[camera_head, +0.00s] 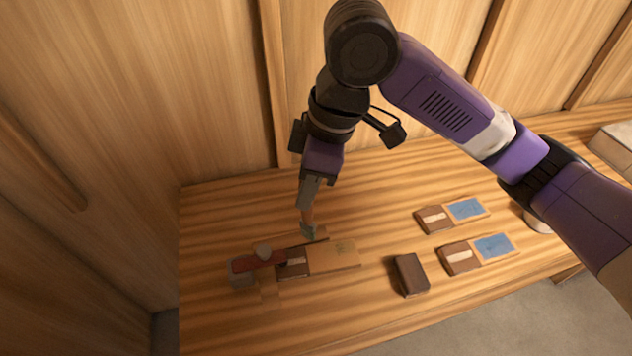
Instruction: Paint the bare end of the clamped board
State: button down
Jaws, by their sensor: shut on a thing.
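The clamped board (336,257) lies flat on the wooden bench. Its right end is bare pale wood with a small mark, and its left part is dark brown with a pale label. A red and grey clamp (262,258) sits over its left end. My gripper (309,190) points down just behind the board and is shut on a brush (307,215) with an orange-brown handle. The brush's greenish lower end is near the board's far edge, by a dark strip (310,240); I cannot tell whether it touches anything.
Two boards with blue ends, a far one (466,208) and a near one (492,246), lie to the right. A dark brown block (410,274) stands nearer. A pale round object (536,221) is partly hidden by my arm. A pale box (613,148) is at far right. Wooden walls stand behind.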

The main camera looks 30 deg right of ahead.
aim_at(308, 226)
jog(key=shift+d+f+b, duration=0.1)
jog(key=shift+f+b, duration=2.2)
jog(key=shift+f, duration=0.2)
